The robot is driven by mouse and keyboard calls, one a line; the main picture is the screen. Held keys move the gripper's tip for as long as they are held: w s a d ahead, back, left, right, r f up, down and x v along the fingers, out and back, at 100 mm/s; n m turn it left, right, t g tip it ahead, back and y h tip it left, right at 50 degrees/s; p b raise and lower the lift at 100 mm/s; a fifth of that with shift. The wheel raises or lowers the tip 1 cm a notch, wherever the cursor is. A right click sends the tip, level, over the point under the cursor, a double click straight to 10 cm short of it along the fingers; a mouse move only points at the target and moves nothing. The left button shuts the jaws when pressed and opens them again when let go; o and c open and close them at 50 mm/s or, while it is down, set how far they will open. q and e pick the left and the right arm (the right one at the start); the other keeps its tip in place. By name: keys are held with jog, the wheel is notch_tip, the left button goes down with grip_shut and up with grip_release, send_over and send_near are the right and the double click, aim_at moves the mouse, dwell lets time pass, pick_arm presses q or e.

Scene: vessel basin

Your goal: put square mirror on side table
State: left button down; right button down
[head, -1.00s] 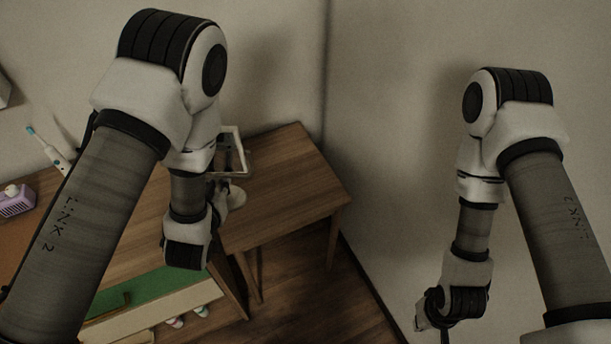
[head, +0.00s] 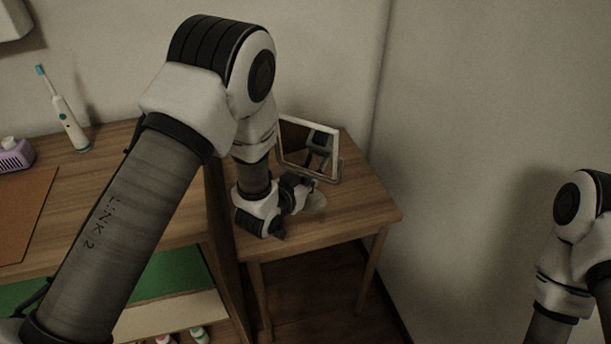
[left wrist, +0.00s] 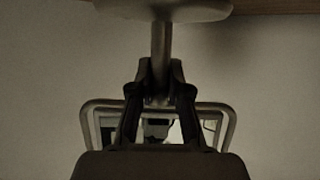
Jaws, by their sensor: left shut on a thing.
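The square mirror (head: 296,148) has a light metal frame, a stem and a round pale base (head: 316,202). It is upright over the side table (head: 350,216), a small wooden table in the corner. My left gripper (head: 303,188) is shut on the mirror's stem, between frame and base. In the left wrist view the fingers (left wrist: 160,82) close around the stem (left wrist: 161,48), with the base (left wrist: 165,10) at the top of the picture. I cannot tell whether the base touches the tabletop. My right gripper is out of view.
A larger wooden desk (head: 112,190) stands left of the side table, with a toothbrush (head: 70,122) and a purple box (head: 14,155) on it. Below is a green-lined drawer or shelf (head: 165,277). Walls close in behind and right. The side table's front right is bare.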

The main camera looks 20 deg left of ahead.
pick_arm(q)
jog(key=w+a+f, duration=0.1)
jog(key=w, duration=0.1)
jog(key=w+f, duration=0.1)
jog(key=w, duration=0.2)
jog(key=w+a+f, duration=0.1)
jog(key=w+f, duration=0.1)
jog(key=w, duration=0.1)
jog(key=shift+a+f, duration=0.1)
jog(key=shift+a, duration=0.25)
jog(key=shift+s, duration=0.1)
jog(key=c, duration=1.5)
grip_release()
jog(key=shift+f, duration=0.1)
jog(key=shift+c, duration=0.2)
jog(key=o, duration=0.4)
